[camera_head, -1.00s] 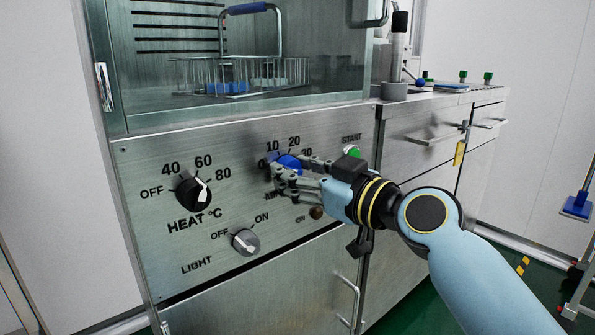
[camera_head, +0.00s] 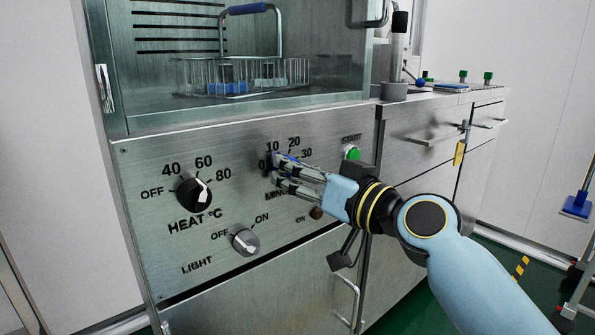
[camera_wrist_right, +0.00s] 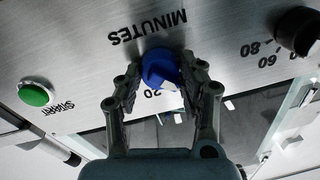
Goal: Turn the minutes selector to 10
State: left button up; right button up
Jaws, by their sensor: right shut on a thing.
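The minutes selector is a blue knob (camera_wrist_right: 158,66) with a white pointer mark, on the steel panel (camera_head: 140,230). My right gripper (camera_head: 274,172) is shut on it, with a finger on either side; it also shows in the right wrist view (camera_wrist_right: 162,82). In the upside-down wrist view the mark points down and slightly right, to the right of the printed 20. The fingers hide part of the scale there, so I cannot read the exact setting. In the head view the fingers cover most of the knob; 10, 20 and 30 show above it. My left gripper is out of view.
The green START button (camera_head: 351,153) is right of the knob. The black HEAT knob (camera_head: 194,193) and grey LIGHT knob (camera_head: 245,241) are to the left. A glass-fronted chamber with a wire basket (camera_head: 240,78) is above. A side bench (camera_head: 430,110) stands to the right.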

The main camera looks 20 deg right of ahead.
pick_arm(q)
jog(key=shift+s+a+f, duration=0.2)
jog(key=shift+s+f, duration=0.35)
pick_arm(e)
jog(key=shift+m, duration=2)
jog(key=o, duration=1.1)
jog(key=shift+d, duration=0.1)
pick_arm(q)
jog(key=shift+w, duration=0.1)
pick_arm(e)
jog(key=shift+o, duration=0.2)
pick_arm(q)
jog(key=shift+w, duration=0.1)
pick_arm(e)
jog(key=v, duration=1.2)
jog(key=shift+f, duration=0.15)
